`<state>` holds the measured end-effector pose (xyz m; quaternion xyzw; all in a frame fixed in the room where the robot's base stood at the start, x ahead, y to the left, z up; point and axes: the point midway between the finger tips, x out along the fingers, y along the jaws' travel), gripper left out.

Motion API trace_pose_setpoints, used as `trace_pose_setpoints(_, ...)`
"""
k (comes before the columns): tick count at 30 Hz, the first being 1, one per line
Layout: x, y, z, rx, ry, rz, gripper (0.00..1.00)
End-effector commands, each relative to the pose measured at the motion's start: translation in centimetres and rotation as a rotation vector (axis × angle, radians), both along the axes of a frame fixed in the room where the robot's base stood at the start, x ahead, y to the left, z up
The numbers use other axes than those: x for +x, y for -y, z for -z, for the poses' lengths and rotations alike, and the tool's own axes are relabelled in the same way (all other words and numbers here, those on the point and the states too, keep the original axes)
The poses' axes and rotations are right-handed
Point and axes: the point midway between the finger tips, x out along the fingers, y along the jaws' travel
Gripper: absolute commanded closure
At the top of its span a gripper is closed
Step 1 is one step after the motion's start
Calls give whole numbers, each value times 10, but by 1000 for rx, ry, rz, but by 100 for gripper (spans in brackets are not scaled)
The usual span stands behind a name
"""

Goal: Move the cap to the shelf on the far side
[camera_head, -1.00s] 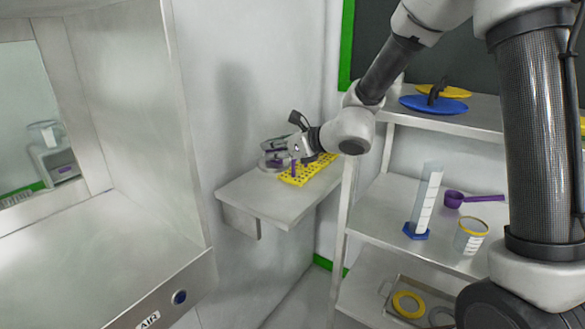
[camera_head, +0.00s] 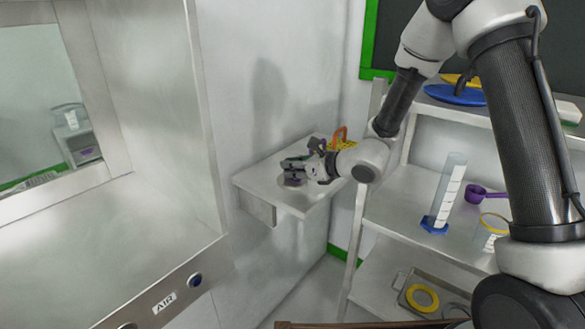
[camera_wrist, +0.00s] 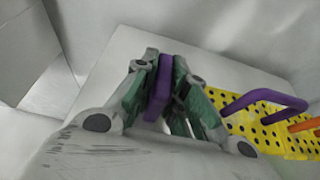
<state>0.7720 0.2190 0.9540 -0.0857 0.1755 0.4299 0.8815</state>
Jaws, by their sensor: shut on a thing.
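My gripper (camera_wrist: 158,85) is shut on a purple piece (camera_wrist: 159,88), which appears to be the cap. It shows edge-on between the fingers, so its full shape is hidden. In the head view, my gripper (camera_head: 292,168) is over a pale wall shelf (camera_head: 302,205), with a bit of purple (camera_head: 293,181) at its fingertips. Whether the piece touches the shelf surface, I cannot tell. The wall shelf (camera_wrist: 125,62) also lies behind and below the fingers in the wrist view.
A yellow perforated rack (camera_wrist: 262,125) with a purple loop (camera_wrist: 270,98) stands right of my gripper. A metal rack (camera_head: 400,205) at right holds a cylinder (camera_head: 449,190), purple scoop (camera_head: 484,193) and blue disc (camera_head: 455,95). A cabinet (camera_head: 110,260) stands at left.

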Motion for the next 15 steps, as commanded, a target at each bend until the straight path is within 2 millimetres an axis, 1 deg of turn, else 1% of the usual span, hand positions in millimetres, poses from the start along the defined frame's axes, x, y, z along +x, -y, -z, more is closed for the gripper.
trace_pose_setpoints(3,0,0,3,1,1,0,100)
trace_pose_setpoints(4,0,0,3,0,0,0,82)
trace_pose_setpoints(7,0,0,2,0,0,0,64)
trace_pose_setpoints(15,0,0,2,0,0,0,64)
